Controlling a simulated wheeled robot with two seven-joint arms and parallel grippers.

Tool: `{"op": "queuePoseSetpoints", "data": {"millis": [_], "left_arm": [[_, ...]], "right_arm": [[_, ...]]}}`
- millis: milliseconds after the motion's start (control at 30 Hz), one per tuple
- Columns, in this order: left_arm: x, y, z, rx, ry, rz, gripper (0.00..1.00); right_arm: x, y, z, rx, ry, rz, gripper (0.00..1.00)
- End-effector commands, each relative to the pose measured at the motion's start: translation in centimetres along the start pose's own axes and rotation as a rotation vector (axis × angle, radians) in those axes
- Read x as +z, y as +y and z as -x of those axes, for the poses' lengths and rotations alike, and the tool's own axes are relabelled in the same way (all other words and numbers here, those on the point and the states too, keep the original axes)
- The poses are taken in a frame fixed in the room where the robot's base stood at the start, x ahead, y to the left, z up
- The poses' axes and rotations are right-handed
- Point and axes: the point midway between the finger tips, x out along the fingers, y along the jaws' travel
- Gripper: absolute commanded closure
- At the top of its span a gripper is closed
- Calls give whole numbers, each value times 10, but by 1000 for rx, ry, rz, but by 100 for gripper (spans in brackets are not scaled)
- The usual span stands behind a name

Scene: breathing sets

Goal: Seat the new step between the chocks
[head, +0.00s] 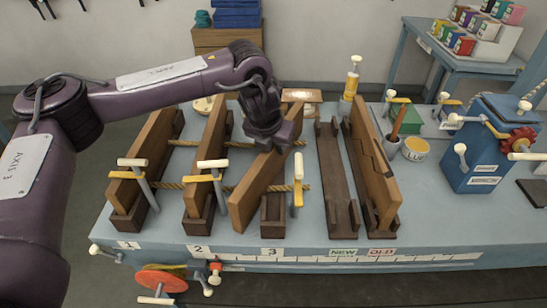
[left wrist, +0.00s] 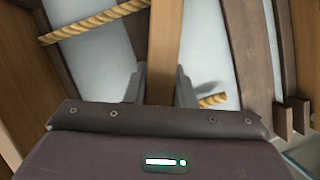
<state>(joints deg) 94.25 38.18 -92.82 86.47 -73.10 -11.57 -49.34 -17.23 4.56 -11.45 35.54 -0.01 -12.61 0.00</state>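The new step (head: 262,175), a light-brown wooden board on edge, stands at place 3. My left gripper (head: 275,140) is over its far half. In the left wrist view the board (left wrist: 163,50) runs between the two fingers, which close against its sides. The board slants across the dark cradle 3 (head: 272,232), its near end left of the cradle's near chock. Whether its bottom touches the cradle is hidden. The cradle marked NEW (head: 330,180) is empty. The cradle marked OLD holds a cracked board (head: 372,155). My right gripper is not in view.
Boards stand in cradles 1 (head: 145,160) and 2 (head: 207,160). A rope (head: 235,188) runs across the places. A blue crank box (head: 485,150) and a cup (head: 415,148) are at right.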

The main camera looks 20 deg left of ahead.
Motion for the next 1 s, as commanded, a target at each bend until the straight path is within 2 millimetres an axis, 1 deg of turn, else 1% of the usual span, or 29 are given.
{"op": "queuePoseSetpoints", "data": {"millis": [33,133,167,533,667,767,867,1000], "left_arm": [[0,0,0,1,0,0,86],[0,0,0,1,0,0,99],[0,0,0,1,0,0,100],[2,0,2,0,-4,1,100],[4,0,5,0,-5,1,100],[7,0,12,-1,-7,1,100],[12,0,24,-1,-8,1,100],[22,-1,47,-1,-10,1,100]], "right_arm": [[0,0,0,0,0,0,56],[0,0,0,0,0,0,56],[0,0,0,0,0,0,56],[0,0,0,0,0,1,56],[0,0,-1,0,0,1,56],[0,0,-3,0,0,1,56],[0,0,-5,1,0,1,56],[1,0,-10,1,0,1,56]]}}
